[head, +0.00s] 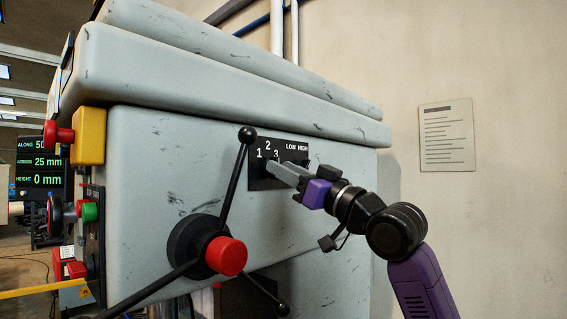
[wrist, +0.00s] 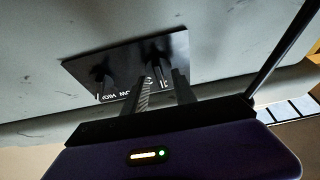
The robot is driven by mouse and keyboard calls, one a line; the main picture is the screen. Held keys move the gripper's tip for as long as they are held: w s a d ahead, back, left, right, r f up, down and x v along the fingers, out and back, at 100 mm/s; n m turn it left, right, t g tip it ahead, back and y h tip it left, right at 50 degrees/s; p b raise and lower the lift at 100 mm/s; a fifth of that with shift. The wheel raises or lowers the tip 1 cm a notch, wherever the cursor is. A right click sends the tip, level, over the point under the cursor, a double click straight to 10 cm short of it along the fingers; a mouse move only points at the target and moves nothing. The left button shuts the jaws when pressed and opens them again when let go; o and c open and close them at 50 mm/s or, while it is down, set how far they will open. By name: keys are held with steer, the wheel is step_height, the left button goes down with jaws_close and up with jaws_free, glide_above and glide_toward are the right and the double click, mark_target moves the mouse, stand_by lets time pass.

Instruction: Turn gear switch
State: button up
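A black switch panel (head: 290,150) on the grey machine front carries the marks 1, 2, 3 on its left and LOW HIGH on its right. In the wrist view the panel (wrist: 135,62) appears upside down with two dark knobs. The numbered gear switch (wrist: 158,54) is on the right there, and the LOW/HIGH switch (wrist: 104,76) is on the left. My gripper (head: 268,166) reaches to the numbered side and covers that switch in the head view. In the wrist view its fingers (wrist: 161,80) stand apart near the gear switch. Contact cannot be made out.
A spoked handle with a red hub (head: 226,256) is left of and below my gripper. Its upper spoke (head: 236,180) rises close to the panel's left edge. A yellow box (head: 88,136) with a red button and a green button (head: 89,212) are farther left.

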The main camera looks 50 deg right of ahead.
steer(key=shift+w+r, duration=0.1)
steer(key=shift+w, duration=0.25)
jaws_close()
steer(key=shift+n+b, duration=0.4)
steer(key=shift+b, duration=0.15)
steer(key=shift+n+g+y+b, duration=0.45)
steer(key=shift+n+y+b, duration=0.65)
steer(key=shift+n, duration=1.05)
steer(key=shift+n+g+y+b, duration=0.4)
steer(key=shift+n+y+b, duration=0.7)
steer(key=shift+n, duration=1)
steer(key=shift+n+g+y+b, duration=0.45)
steer(key=shift+n+y+b, duration=0.6)
steer(key=shift+n, duration=1.4)
